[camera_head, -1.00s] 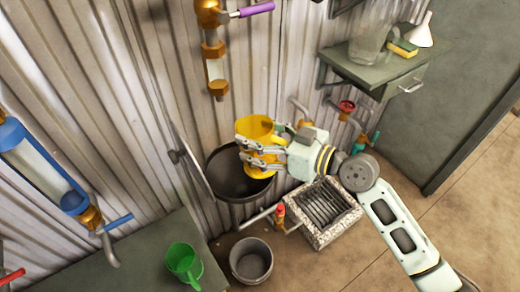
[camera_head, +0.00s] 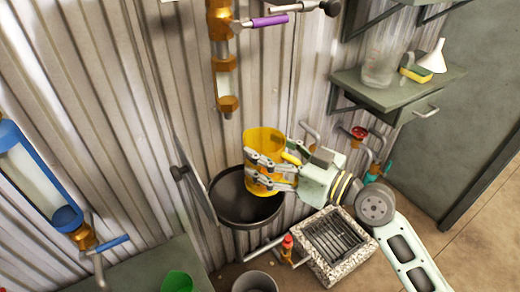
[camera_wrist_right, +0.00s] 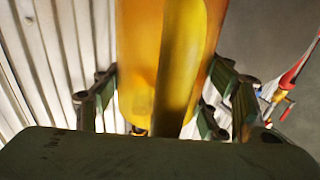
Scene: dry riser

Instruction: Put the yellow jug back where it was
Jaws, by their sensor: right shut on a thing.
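The yellow jug (camera_head: 264,143) is upright in the head view, in front of the corrugated wall and over the dark round basin. My right gripper (camera_head: 268,172) comes in from the right and is shut on the jug, its fingers around the jug's side. In the right wrist view the jug (camera_wrist_right: 165,60) fills the middle, between the finger links on both sides. The jug's lower part is partly hidden by the fingers. My left gripper does not show in the head view.
The dark basin (camera_head: 232,205) with a raised lid is at the wall. A grated drain (camera_head: 333,240) and a grey bucket (camera_head: 255,282) are on the floor. A green jug (camera_head: 178,282) stands lower left. A shelf (camera_head: 385,98) holds a clear jug, sponge and funnel at right.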

